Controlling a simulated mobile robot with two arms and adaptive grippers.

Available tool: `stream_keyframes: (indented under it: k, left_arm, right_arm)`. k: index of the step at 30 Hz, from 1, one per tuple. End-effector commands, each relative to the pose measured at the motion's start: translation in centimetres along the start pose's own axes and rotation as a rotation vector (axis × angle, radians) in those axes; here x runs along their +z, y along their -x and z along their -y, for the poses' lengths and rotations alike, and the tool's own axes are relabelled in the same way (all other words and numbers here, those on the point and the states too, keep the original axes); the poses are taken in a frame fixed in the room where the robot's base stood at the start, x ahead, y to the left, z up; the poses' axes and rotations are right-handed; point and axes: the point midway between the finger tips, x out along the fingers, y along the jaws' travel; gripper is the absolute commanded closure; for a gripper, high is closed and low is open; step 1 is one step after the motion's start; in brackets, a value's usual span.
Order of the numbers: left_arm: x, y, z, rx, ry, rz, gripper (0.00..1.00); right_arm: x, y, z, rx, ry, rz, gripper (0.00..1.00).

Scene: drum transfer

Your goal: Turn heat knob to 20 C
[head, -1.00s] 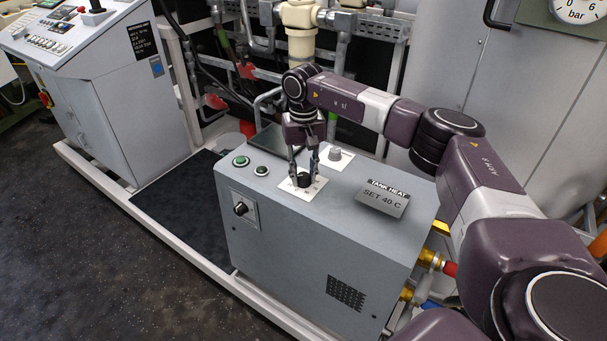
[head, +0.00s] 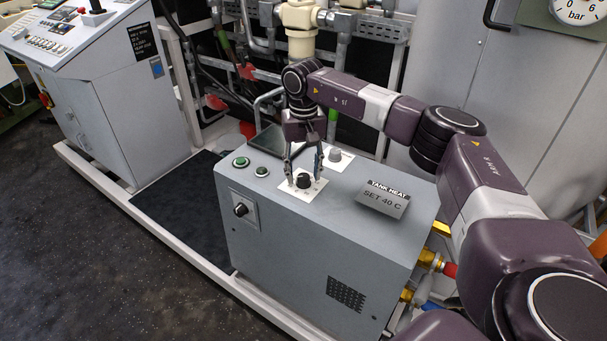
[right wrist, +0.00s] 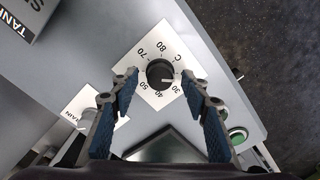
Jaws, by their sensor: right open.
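The black heat knob (head: 303,181) sits on a white dial plate (head: 287,189) on top of the grey cabinet. In the right wrist view the knob (right wrist: 160,74) shows numbers around it, including 30, 40, 70 and 80. A white mark on the knob seems to lie on the 30–40 side; its exact reading is unclear. My right gripper (head: 304,180) points down over the knob. Its open fingers (right wrist: 160,76) stand on either side of the knob, with gaps showing. My left gripper is out of view.
A grey knob (head: 335,155) on another white plate is close behind.

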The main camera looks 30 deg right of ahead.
Motion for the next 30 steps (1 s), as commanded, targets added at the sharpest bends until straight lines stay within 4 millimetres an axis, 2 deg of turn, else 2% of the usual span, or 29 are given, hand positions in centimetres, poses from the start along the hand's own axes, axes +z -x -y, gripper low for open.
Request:
stream_keyframes:
  k: [9,15,21,30]
  left_arm:
    - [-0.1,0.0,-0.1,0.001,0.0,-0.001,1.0]
    - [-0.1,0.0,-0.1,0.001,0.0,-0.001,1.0]
    - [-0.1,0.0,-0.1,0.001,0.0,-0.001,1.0]
    - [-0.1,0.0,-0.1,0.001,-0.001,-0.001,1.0]
  right_arm:
    - [-0.1,6.9,0.0,-0.002,0.0,-0.006,0.57]
    - [-0.1,9.9,0.0,-0.002,0.0,-0.005,0.57]
    - [-0.1,10.9,0.0,-0.002,0.0,-0.003,0.57]
    - [-0.1,10.9,0.0,-0.001,0.0,-0.003,0.57]
